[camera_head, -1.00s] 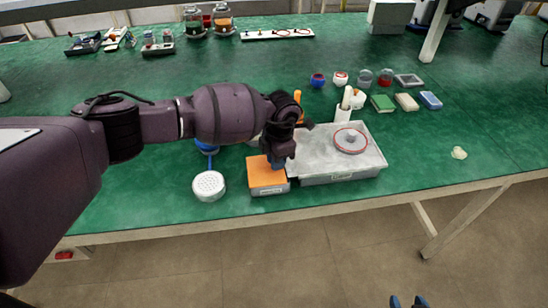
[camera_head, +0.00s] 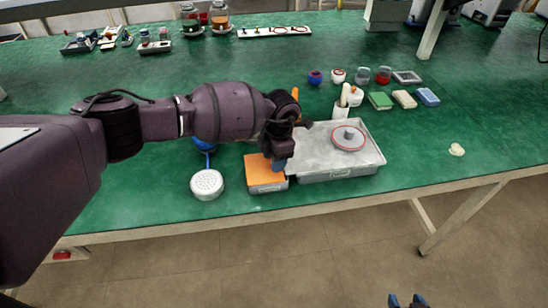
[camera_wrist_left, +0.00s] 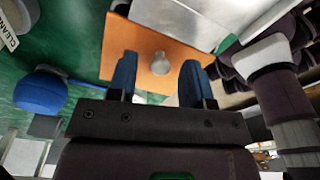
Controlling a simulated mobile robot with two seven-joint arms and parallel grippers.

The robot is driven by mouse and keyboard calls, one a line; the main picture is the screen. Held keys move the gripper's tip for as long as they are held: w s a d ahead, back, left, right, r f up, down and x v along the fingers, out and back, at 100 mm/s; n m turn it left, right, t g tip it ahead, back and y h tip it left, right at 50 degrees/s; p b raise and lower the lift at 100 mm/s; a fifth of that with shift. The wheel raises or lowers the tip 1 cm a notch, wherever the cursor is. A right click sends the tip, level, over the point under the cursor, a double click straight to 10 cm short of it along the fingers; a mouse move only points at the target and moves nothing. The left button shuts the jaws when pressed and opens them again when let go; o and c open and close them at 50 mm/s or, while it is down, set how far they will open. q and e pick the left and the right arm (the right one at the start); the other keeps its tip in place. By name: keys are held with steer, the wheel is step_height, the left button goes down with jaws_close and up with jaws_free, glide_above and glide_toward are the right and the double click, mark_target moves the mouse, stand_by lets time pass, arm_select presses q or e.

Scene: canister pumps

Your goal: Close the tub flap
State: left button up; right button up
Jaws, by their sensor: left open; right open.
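The tub (camera_head: 268,188) is a small grey box near the table's front edge. Its orange flap (camera_head: 262,172) lies across the top and looks flat; I cannot tell whether it is fully down. My left gripper (camera_head: 279,164) is over the flap's right side, pointing down, with blue fingertips close to it. In the left wrist view, the orange flap (camera_wrist_left: 150,40) with a pale round knob (camera_wrist_left: 158,64) shows beyond the open fingers (camera_wrist_left: 159,82). Contact is unclear. My right gripper (camera_head: 407,301) is open and empty at the bottom edge, away from the table.
A grey tray (camera_head: 310,172) with a round red-rimmed lid (camera_head: 348,138) stands right beside the tub. A white perforated round head (camera_head: 207,184) with a blue part (camera_head: 203,144) is at left. Sponges (camera_head: 404,99) and jars are further back. The table's right side is mostly clear.

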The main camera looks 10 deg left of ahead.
arm_select(q)
step_height(320, 180, up, 11)
steer(key=d, duration=0.1)
steer(key=shift+w+f+p, duration=0.15)
steer(key=shift+w+p, duration=0.15)
steer(key=shift+p, duration=0.05)
